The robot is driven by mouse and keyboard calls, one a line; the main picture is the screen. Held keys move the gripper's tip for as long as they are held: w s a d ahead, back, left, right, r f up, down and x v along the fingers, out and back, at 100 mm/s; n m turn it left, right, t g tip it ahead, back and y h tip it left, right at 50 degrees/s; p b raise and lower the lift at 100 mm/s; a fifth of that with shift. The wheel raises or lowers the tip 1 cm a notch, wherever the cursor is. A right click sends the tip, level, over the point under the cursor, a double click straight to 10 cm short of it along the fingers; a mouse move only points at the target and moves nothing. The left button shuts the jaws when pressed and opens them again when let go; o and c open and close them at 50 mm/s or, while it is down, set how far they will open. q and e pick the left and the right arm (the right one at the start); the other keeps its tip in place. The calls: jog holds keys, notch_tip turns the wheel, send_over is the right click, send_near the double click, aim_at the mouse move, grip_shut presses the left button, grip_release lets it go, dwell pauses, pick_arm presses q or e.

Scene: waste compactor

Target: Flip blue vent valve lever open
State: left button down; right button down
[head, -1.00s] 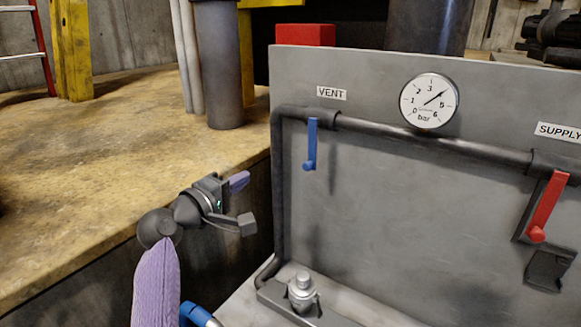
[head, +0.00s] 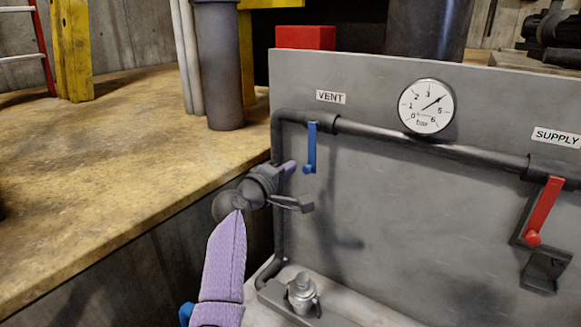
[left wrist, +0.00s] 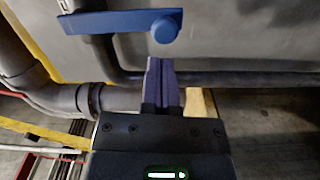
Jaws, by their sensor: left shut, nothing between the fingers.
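The blue vent valve lever (head: 311,148) hangs down from the pipe below the VENT label (head: 331,97) in the head view. In the left wrist view the lever (left wrist: 118,22) lies across the top, with its round knob (left wrist: 165,29) at the right end. My right gripper is not in view.
A pressure gauge (head: 427,106) is on the grey panel (head: 400,210), reading between 4 and 5. A red lever (head: 543,211) hangs under the SUPPLY label (head: 556,137). A metal fitting (head: 301,291) stands on the ledge below. A dark pipe (head: 277,215) runs down the panel's left edge.

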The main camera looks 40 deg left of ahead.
pick_arm(q)
jog(key=shift+w+d+f, duration=0.1)
jog(key=shift+d, duration=0.15)
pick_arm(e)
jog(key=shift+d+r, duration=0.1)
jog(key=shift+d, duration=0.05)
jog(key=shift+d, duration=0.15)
pick_arm(q)
jog(key=shift+d+n+p, duration=0.3)
jog(key=shift+n+p, duration=0.1)
jog(key=shift+p, duration=0.05)
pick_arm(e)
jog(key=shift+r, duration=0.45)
